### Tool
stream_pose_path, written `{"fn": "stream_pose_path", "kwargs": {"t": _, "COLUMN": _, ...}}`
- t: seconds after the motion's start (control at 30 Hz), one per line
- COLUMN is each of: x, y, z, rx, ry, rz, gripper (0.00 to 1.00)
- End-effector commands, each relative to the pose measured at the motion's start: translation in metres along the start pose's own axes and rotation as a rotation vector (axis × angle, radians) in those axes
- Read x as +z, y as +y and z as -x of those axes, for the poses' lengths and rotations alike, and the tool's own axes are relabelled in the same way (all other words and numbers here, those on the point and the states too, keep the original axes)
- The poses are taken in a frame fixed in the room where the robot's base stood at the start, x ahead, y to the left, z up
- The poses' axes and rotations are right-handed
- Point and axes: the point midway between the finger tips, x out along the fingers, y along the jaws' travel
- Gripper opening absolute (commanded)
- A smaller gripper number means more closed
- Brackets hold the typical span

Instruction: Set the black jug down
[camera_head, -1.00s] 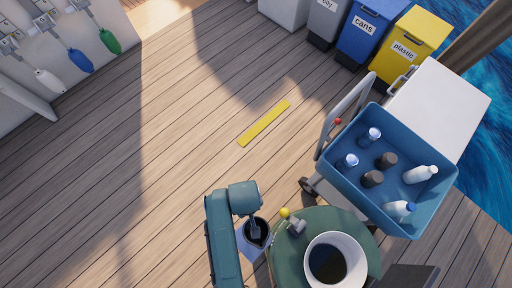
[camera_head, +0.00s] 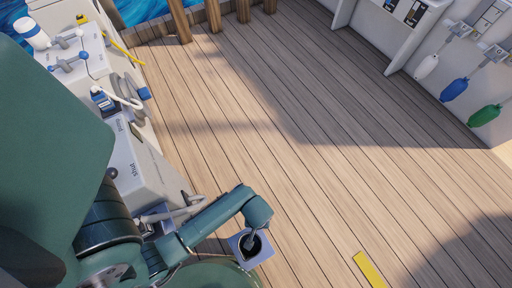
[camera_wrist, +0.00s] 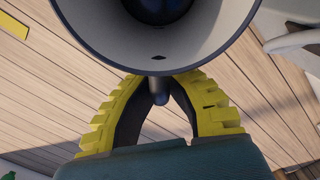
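The black jug (camera_wrist: 205,45) fills the top of the wrist view, with its round rim, grey inner wall and dark inside showing. My gripper (camera_wrist: 158,84) has yellow-ribbed fingers that close in on the jug's near side, with a short dark stub between them. It appears shut on the jug, held over the deck. In the head view the jug (camera_head: 254,246) is a small dark round opening at the end of my arm, within a pale square outline. My arm hides part of it.
Open wooden deck (camera_head: 290,150) lies ahead and right. A yellow strip (camera_head: 370,270) lies on the deck. Coloured floats (camera_head: 454,90) hang on the right wall.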

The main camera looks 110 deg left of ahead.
Motion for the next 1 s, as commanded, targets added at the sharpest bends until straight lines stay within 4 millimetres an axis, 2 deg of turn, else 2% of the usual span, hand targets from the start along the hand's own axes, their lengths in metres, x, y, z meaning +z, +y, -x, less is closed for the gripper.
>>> {"fn": "stream_pose_path", "kwargs": {"t": 0.03, "x": -0.001, "y": 0.001, "z": -0.010, "rx": 0.002, "ry": 0.001, "rz": -0.001, "gripper": 0.00}}
{"fn": "stream_pose_path", "kwargs": {"t": 0.3, "x": -0.001, "y": 0.001, "z": -0.055, "rx": 0.001, "ry": 0.000, "rz": -0.002, "gripper": 0.00}}
{"fn": "stream_pose_path", "kwargs": {"t": 0.63, "x": -0.001, "y": 0.002, "z": -0.056, "rx": 0.002, "ry": 0.001, "rz": -0.003, "gripper": 0.00}}
{"fn": "stream_pose_path", "kwargs": {"t": 0.7, "x": -0.001, "y": 0.002, "z": -0.056, "rx": 0.001, "ry": 0.001, "rz": -0.003, "gripper": 0.16}}
{"fn": "stream_pose_path", "kwargs": {"t": 0.8, "x": -0.001, "y": 0.001, "z": -0.056, "rx": 0.001, "ry": 0.001, "rz": -0.003, "gripper": 0.33}}
{"fn": "stream_pose_path", "kwargs": {"t": 1.0, "x": -0.001, "y": 0.001, "z": -0.056, "rx": 0.001, "ry": 0.001, "rz": -0.003, "gripper": 0.33}}
